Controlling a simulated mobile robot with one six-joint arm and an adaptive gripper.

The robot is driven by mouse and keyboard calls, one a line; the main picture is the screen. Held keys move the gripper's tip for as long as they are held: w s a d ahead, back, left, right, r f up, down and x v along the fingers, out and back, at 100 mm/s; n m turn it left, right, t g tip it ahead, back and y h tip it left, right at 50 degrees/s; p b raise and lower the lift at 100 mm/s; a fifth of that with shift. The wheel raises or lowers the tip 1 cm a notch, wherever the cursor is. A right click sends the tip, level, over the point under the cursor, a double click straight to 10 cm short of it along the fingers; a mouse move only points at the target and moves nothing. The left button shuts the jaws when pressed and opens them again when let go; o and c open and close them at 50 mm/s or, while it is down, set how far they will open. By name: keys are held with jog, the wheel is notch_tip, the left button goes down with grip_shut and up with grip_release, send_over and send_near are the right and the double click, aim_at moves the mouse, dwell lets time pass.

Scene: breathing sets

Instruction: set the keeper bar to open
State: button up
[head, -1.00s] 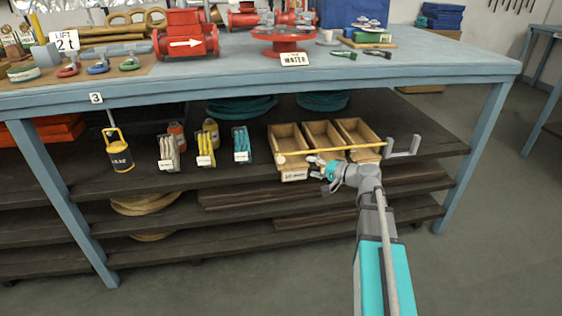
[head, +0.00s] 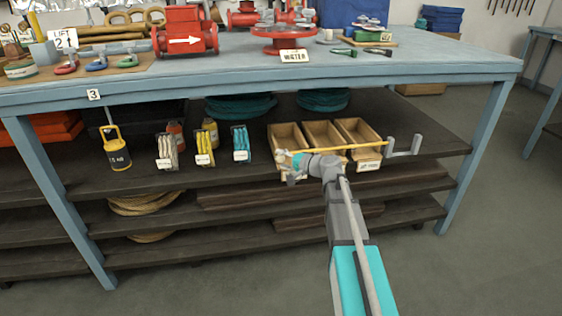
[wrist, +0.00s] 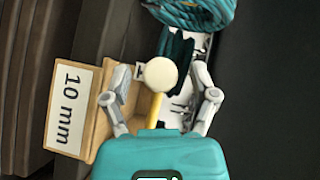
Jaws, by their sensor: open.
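The keeper bar (head: 345,148) is a thin yellow bar lying across the fronts of the wooden bins, with a pale round knob at its left end. My gripper (head: 288,170) is at that left end, close to the knob. In the wrist view the knob (wrist: 160,73) and a short length of yellow bar show between the two spread fingers of my gripper (wrist: 162,80). The fingers show gaps on both sides of the knob. My gripper's body hides the rest of the bar there.
Three wooden bins (head: 325,132) stand on the shelf (head: 425,145) behind the bar; a 10 mm label (wrist: 66,108) shows in the wrist view. A grey bracket (head: 404,149) stands right of them. Rope packs (head: 241,145) stand left. The tabletop (head: 420,68) overhangs the shelf.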

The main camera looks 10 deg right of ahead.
jog(key=shift+w+a, duration=0.2)
jog(key=shift+w, duration=0.05)
grip_shut()
dwell(0.3)
